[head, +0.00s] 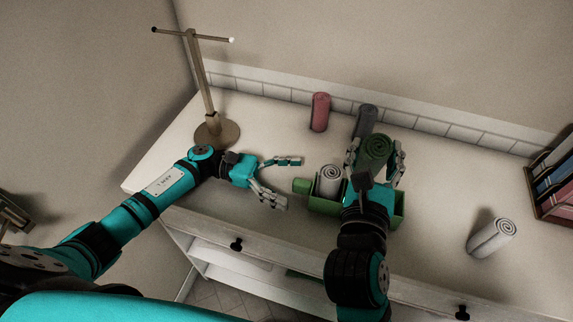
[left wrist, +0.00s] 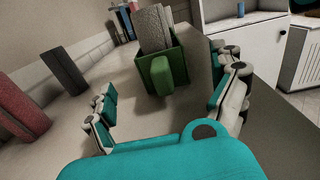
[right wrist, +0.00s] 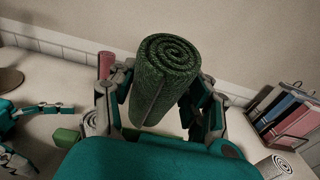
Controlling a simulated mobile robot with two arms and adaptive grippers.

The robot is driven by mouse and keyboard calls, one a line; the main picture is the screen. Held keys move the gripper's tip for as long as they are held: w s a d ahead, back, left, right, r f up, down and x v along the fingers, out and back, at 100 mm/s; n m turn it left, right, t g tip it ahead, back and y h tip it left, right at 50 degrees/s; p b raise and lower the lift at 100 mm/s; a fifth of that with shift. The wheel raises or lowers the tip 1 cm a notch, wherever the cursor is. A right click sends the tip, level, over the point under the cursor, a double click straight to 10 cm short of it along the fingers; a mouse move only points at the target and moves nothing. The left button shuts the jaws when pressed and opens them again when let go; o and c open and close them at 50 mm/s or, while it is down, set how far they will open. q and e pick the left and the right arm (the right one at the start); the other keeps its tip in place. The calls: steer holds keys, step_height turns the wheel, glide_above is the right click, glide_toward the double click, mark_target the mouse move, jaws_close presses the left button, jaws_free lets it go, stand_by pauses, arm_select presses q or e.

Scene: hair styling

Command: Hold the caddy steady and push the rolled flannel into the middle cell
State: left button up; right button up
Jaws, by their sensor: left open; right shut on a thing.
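The green caddy (head: 325,207) stands near the front edge of the white top, partly hidden by my right arm. A light grey roll (head: 329,181) stands in its left end. The caddy's green handle (head: 301,186) points left, toward my open, empty left gripper (head: 283,178). In the left wrist view the handle (left wrist: 161,76) lies ahead between the open fingers, apart from them. My right gripper (head: 374,160) is shut on the green rolled flannel (head: 377,147), also seen in the right wrist view (right wrist: 165,75). It is upright, above or behind the caddy's right part. The middle cell is hidden.
A red roll (head: 320,112) and a dark grey roll (head: 366,120) stand at the back by the tiles. A pale roll (head: 491,238) lies at the right, near a book rack (head: 553,185). A wooden stand (head: 216,133) is at the back left.

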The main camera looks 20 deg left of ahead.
mark_target(312, 186)
arm_select(q)
steer(key=d, duration=0.7)
steer(key=shift+w+d+r, duration=0.15)
steer(key=shift+d+r, duration=0.05)
steer(key=shift+d, duration=0.05)
steer(key=shift+c, duration=0.2)
steer(key=c, duration=1.2)
steer(key=shift+c, duration=0.2)
